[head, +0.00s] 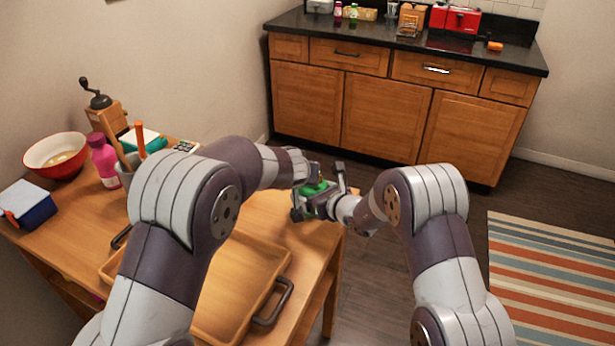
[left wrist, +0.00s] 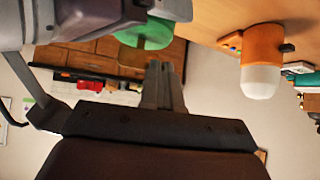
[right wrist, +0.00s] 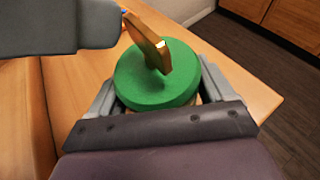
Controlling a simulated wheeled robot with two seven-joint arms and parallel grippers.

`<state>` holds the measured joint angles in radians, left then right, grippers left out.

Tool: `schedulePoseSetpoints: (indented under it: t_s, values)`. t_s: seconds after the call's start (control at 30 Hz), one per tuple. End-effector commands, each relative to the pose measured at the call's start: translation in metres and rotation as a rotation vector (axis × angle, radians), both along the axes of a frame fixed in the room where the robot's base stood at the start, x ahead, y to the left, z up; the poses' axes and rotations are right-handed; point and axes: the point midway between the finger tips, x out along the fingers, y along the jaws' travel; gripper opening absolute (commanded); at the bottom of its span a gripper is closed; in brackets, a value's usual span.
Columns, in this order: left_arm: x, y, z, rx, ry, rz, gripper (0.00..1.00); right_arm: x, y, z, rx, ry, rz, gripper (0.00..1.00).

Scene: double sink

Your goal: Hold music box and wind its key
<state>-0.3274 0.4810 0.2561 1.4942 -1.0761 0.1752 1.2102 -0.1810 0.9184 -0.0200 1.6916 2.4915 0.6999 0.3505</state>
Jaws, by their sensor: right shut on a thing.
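The music box is a green round drum (right wrist: 155,85) with a flat gold key (right wrist: 150,42) standing up from its top. My right gripper (head: 318,192) is shut around its sides and holds it above the far right corner of the table. The box also shows as a green patch in the head view (head: 311,187) and a green disc in the left wrist view (left wrist: 146,33). My left gripper (left wrist: 164,68) has its fingers together, with nothing seen between them. It is close to the box; the key does not show in its view. In the head view my left arm's end mostly hides this gripper.
On the wooden table (head: 275,215) lie a wooden tray (head: 225,285) with dark handles, a red bowl (head: 57,150), a pink bottle (head: 103,160), a blue box (head: 27,205) and a grinder (head: 105,110). Cabinets (head: 385,110) and a striped rug (head: 555,275) are beyond.

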Motion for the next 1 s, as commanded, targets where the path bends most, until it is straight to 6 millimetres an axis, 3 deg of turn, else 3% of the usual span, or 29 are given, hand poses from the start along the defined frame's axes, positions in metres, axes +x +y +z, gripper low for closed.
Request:
schedulePoseSetpoints:
  t_s: [0.53,1.0]
  values:
    - [0.014,0.007,0.0,0.0,0.0,0.001,0.0,0.0,0.0,0.0,0.0,0.0,0.0,0.47]
    - [0.015,0.007,0.0,0.0,0.0,0.0,0.0,0.0,0.0,0.0,0.0,0.0,0.0,0.47]
